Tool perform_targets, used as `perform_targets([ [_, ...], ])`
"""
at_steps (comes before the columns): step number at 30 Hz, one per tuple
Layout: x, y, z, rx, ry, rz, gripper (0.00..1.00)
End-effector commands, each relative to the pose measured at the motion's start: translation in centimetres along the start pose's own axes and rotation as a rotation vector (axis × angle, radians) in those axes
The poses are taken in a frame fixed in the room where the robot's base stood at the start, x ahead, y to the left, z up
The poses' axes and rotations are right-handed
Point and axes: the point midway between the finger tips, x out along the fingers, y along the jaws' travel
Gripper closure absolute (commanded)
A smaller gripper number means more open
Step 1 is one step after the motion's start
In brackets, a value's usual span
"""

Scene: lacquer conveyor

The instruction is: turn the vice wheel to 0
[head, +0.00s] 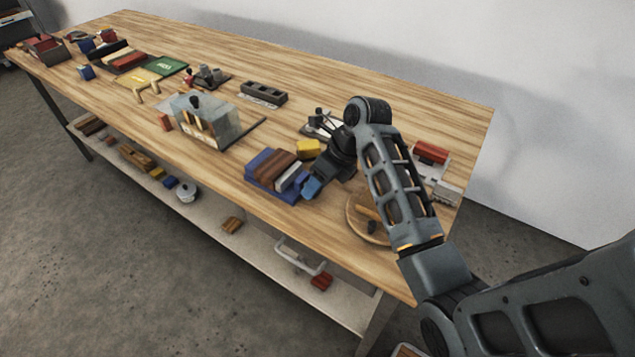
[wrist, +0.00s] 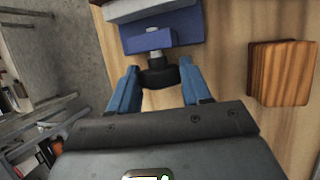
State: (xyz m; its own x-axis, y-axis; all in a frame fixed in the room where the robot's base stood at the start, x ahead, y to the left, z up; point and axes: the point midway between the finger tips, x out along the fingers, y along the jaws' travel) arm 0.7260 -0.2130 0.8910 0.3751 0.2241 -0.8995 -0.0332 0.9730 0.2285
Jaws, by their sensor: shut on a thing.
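The blue vice (head: 257,180) stands at the table's front edge in the head view, with a brown block and a pale grey piece at its top. In the wrist view its blue body (wrist: 160,40) is at the top, with a metal screw leading to the black vice wheel (wrist: 160,73). My gripper (head: 309,188) reaches down beside the vice in the head view. In the wrist view my gripper (wrist: 159,75) has its two blue fingers on either side of the wheel, shut on it. The wheel is hidden in the head view. No number or mark is readable on it.
A round wooden board (head: 362,228) is to the right, beneath my arm. A clear box (head: 205,125) stands to the left. A striped wooden block (wrist: 283,72) lies right of the wheel in the wrist view.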

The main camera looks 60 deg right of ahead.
Motion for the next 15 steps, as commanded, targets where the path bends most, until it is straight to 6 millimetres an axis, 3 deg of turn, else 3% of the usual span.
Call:
perform_targets([
  [5,-0.02,-0.01,0.02,0.000,0.000,0.000,0.82],
  [15,0.00,0.19,0.00,-0.027,0.001,-0.061,0.82],
])
